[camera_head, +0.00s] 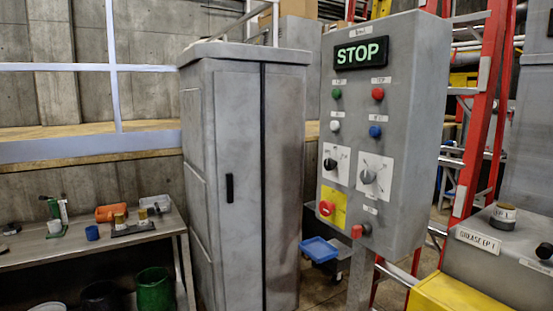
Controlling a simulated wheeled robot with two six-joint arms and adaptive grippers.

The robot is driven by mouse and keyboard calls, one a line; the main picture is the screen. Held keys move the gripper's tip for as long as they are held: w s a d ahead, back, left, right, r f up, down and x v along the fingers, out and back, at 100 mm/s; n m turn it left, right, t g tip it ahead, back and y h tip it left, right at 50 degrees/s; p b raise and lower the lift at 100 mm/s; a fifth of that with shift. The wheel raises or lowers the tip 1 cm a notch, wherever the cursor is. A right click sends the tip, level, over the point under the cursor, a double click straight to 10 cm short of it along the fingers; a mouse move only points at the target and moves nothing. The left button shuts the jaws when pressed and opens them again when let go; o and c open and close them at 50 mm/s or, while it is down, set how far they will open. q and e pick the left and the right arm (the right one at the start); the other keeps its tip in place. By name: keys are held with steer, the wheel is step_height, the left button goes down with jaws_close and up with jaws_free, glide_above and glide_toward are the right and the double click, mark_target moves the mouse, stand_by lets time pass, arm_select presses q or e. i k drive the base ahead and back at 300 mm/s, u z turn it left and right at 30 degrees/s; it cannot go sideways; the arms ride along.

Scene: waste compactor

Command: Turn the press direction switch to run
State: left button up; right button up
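A grey control panel (403,140) stands on a post at the centre right. A green-lit STOP display (361,53) is at its top. Two rotary switches sit side by side at mid height: one with a black knob (330,164) on the left and one with a grey knob (369,177) on the right. Their labels are too small to read, so I cannot tell which is the press direction switch or which position either is set to. Neither of my grippers is in view.
Push buttons sit above the switches; a red button (327,208) on a yellow plate and another red knob (360,231) sit below. A grey cabinet (240,180) stands left of the panel. A red ladder (485,110) and a grey-yellow machine (500,265) are at right.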

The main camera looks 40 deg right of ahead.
mark_target(329, 164)
steer(key=i, duration=1.65)
steer(key=z, duration=4)
